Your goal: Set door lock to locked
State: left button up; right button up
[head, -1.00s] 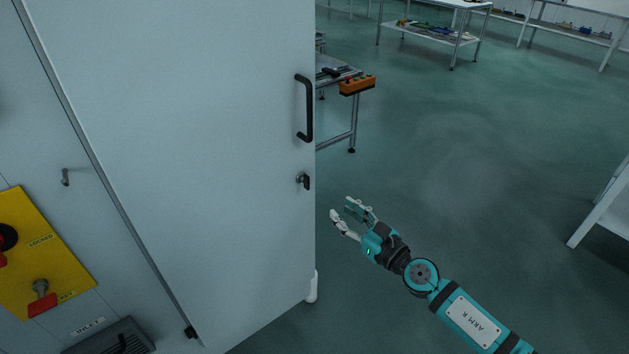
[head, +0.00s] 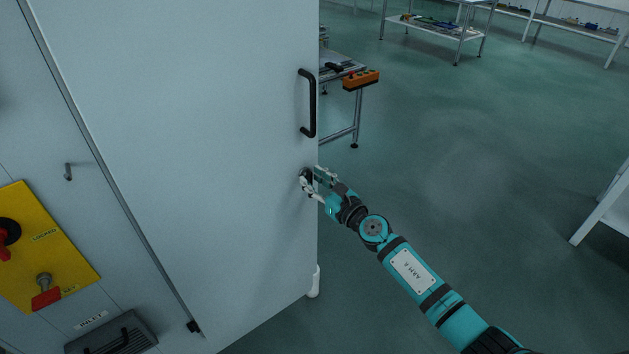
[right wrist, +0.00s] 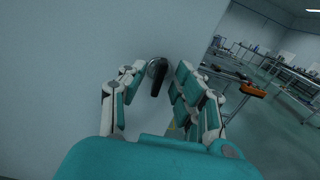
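The door (head: 200,150) is a large pale grey panel in the head view, with a black bar handle (head: 312,103) near its right edge. The door lock, a small dark turn knob below the handle, is mostly covered by my right gripper in the head view. In the right wrist view the lock (right wrist: 158,76) shows as a dark lever on a round base, between the fingers. My right gripper (head: 312,182) is at the lock with its fingers apart, one on either side; it also shows in the right wrist view (right wrist: 155,82). I cannot tell if they touch it. My left gripper is out of view.
A yellow panel (head: 65,268) with red switches and LOCKED labels is on the left. A metal table (head: 352,132) with an orange control box (head: 361,79) stands behind the door.

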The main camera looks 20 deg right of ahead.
grip_shut()
jog(key=shift+m, duration=0.3)
jog(key=m+p, duration=0.1)
jog(key=m, duration=0.3)
jog(key=shift+d, duration=0.1)
jog(key=shift+d+f+m+p, duration=0.1)
jog(key=shift+m+p, duration=0.55)
jog(key=shift+m, duration=2.65)
jog(key=shift+d+f+m+p, duration=0.1)
jog(key=shift+m+p, duration=0.55)
jog(key=shift+m, duration=2.65)
jog(key=shift+a, duration=0.1)
